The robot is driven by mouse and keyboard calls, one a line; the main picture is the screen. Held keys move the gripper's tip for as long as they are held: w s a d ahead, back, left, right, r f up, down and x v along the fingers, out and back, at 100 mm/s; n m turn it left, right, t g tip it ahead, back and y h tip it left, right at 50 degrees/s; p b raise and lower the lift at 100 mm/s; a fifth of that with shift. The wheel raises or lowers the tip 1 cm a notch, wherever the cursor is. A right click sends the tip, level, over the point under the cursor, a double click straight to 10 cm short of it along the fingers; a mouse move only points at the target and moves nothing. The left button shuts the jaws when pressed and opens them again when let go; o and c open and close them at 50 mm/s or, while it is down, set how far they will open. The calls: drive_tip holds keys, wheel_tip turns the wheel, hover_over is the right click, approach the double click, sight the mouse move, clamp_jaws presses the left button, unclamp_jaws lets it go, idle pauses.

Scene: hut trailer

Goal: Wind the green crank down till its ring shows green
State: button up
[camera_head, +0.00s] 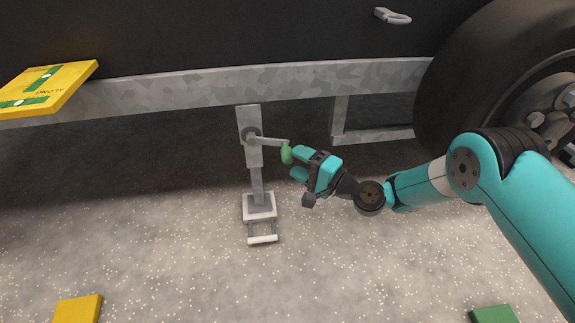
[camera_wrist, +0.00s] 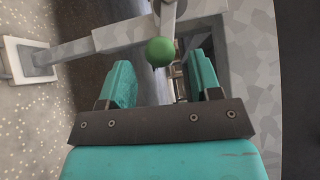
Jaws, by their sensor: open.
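The crank has a grey arm (camera_head: 270,141) that runs to the right from a dark hub (camera_head: 251,133) on the upright jack leg (camera_head: 255,172). Its green knob (camera_head: 287,153) hangs at the arm's outer end. No green shows on the hub in the head view. My gripper (camera_head: 297,164) is open, just right of the knob with its fingertips towards it. In the wrist view the knob (camera_wrist: 160,51) appears centred between the open fingers, around the level of their tips. I cannot tell whether a finger touches it. The leg's foot plate (camera_head: 259,206) is at the ground.
The grey trailer rail (camera_head: 180,92) runs above the crank. A metal frame (camera_head: 372,135) and a black wheel (camera_head: 500,70) stand to the right. A yellow board (camera_head: 55,85) juts out at left. Yellow (camera_head: 78,309) and green (camera_head: 494,314) blocks lie in front; gravel between them is clear.

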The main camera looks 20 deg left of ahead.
sight(287, 156)
drive_tip(key=shift+b+x, duration=0.5)
drive_tip(key=shift+x, duration=1.5)
